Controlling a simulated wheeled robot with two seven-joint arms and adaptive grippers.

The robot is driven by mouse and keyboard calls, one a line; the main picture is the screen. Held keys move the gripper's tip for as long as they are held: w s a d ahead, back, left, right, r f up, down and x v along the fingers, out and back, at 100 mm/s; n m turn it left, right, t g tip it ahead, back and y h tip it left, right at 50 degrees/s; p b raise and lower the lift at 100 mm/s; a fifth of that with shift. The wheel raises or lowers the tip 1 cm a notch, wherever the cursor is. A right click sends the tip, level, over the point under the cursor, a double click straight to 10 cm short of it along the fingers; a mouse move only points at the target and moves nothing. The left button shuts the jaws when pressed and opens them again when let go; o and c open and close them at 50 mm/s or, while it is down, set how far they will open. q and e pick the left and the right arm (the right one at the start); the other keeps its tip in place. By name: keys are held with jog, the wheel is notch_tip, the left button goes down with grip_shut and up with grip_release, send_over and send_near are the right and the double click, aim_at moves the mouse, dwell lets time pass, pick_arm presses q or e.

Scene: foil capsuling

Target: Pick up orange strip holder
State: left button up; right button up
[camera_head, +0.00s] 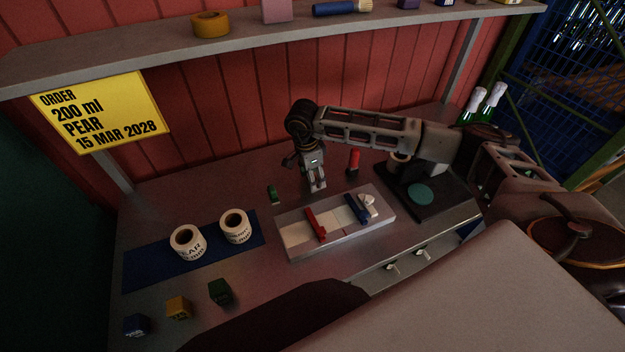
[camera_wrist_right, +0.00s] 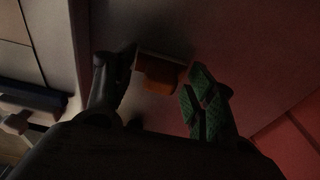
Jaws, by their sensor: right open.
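The orange strip holder (camera_wrist_right: 160,72) shows in the right wrist view as a small orange block with a pale edge. It lies between the fingers as seen from there; I see no contact. In the head view I cannot make it out near the gripper. My right gripper (camera_head: 316,187) points down behind the white tray, and its fingers are apart and empty. In the right wrist view the gripper (camera_wrist_right: 157,92) has a dark finger on the left and a green patterned shape at the right finger. My left gripper is not in view.
The white tray (camera_head: 291,238) carries a red strip and a blue strip (camera_head: 357,208). A small green block (camera_head: 273,195) is left of the gripper, a red-topped piece (camera_head: 353,160) to its right. Two white rolls stand on a blue mat (camera_head: 145,271). A dark stand (camera_head: 440,209) is at right.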

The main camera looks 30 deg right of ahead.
jog(key=shift+c, duration=0.2)
jog(key=c, duration=1.1)
jog(key=shift+o, duration=0.2)
jog(key=shift+r, duration=0.1)
notch_tip(320, 180, up, 9)
jog(key=shift+r+b, duration=0.1)
jog(key=shift+b, duration=0.65)
jog(key=shift+r, duration=0.3)
